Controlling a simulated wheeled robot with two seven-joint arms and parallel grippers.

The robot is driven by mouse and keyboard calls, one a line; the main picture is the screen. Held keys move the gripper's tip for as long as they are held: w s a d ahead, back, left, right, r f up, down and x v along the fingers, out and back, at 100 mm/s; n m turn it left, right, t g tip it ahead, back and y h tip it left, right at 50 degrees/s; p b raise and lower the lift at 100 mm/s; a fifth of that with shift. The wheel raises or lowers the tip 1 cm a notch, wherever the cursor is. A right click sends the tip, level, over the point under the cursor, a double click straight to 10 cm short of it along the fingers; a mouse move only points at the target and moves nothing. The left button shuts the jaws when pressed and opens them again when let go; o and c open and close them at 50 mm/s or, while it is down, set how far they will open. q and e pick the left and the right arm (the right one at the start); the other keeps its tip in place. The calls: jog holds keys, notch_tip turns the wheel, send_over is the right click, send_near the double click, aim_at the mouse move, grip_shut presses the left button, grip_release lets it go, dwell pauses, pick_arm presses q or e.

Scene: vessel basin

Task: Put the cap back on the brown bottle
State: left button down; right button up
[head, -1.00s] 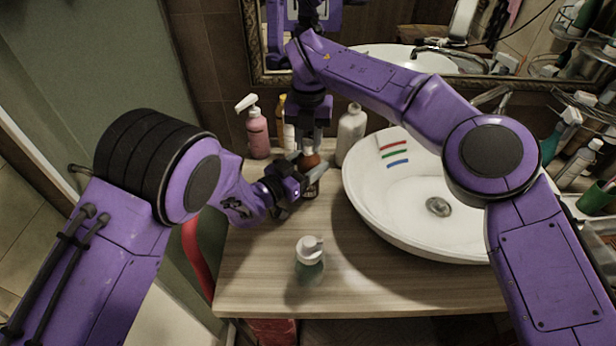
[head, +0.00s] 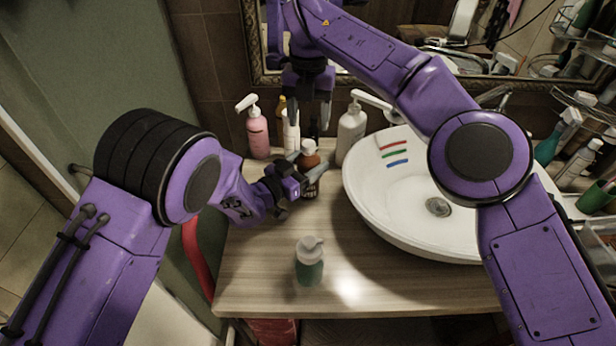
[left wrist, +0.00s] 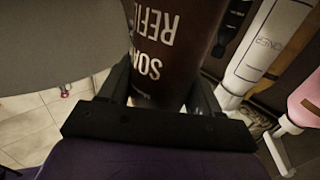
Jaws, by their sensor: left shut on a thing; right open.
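The brown bottle (head: 310,189) stands upright on the counter, left of the basin. My left gripper (head: 309,163) is shut around its upper part; the left wrist view shows the dark brown body with white lettering (left wrist: 158,45) between the fingers. I cannot tell whether this is the cap or the bottle's shoulder, and no separate cap is clear in view. My right gripper (head: 310,108) is open and empty, above and behind the bottle, apart from it.
The white basin (head: 370,215) is to the right. A green pump bottle (head: 309,270) stands in front. The counter's front left (head: 255,275) is clear.

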aim_at(300, 169)
jog(key=shift+r, duration=0.55)
pick_arm(q)
jog(key=shift+c, duration=0.7)
grip_release()
jog(key=shift+s+a, duration=0.15)
jog(key=shift+a, duration=0.05)
pick_arm(e)
jog(key=shift+f, duration=0.15)
pick_arm(q)
jog(key=b+v, duration=0.2)
jog(key=v, duration=0.4)
jog(key=shift+s+a+b, duration=0.25)
jog(key=shift+b, duration=0.05)
pick_arm(e)
notch_tip(300, 169, down, 2)
jog(key=shift+f, duration=0.1)
pick_arm(q)
jog(key=shift+s+a, duration=0.15)
